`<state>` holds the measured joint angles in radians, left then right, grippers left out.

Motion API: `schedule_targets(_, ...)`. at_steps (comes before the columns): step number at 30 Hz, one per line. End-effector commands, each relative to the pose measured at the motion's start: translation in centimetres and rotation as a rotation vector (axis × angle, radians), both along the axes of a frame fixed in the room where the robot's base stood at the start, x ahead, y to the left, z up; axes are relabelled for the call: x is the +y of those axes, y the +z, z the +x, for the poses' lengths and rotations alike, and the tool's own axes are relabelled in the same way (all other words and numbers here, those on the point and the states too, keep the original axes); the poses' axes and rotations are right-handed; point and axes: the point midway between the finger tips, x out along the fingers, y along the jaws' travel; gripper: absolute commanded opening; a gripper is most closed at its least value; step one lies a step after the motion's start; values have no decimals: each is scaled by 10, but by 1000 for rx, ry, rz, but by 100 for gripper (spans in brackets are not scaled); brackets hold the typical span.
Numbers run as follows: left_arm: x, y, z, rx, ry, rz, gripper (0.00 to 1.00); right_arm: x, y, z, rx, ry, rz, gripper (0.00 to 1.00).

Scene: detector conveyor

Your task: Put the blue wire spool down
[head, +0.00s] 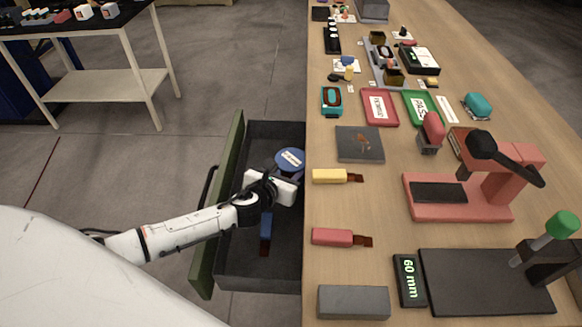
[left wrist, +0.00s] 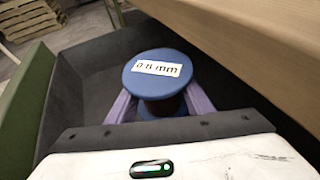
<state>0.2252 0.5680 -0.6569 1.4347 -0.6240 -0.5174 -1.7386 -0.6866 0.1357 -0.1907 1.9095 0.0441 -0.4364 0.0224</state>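The blue wire spool (head: 290,159) is in the open dark drawer, near its far end, and stands about upright. In the left wrist view the spool (left wrist: 158,74) has a round blue top with a white "0.8 mm" label. My left gripper (head: 282,173) reaches down into the drawer. Its two purple fingers (left wrist: 160,104) lie either side of the spool's core, under the top flange, and appear closed on it. Whether the spool's underside touches the drawer floor is hidden. My right gripper is in neither view.
The drawer (head: 262,273) also holds a blue-handled tool (head: 266,232) nearer me. The wooden bench (head: 330,205) borders the drawer on the right. A yellow-handled tool (head: 330,176) and a red-handled tool (head: 335,237) lie near the bench edge. The green drawer front (head: 219,200) stands left.

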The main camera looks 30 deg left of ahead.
Motion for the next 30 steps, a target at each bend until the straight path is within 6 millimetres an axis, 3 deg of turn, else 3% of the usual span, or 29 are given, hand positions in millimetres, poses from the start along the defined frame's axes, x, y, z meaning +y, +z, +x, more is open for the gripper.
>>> schedule_targets(3,0,0,0,1,0,0,63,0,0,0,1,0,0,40)
schedule_targets(14,0,4,-4,2,0,-1,63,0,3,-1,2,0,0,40)
schedule_targets(30,-5,41,-96,3,0,0,63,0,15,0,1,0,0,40)
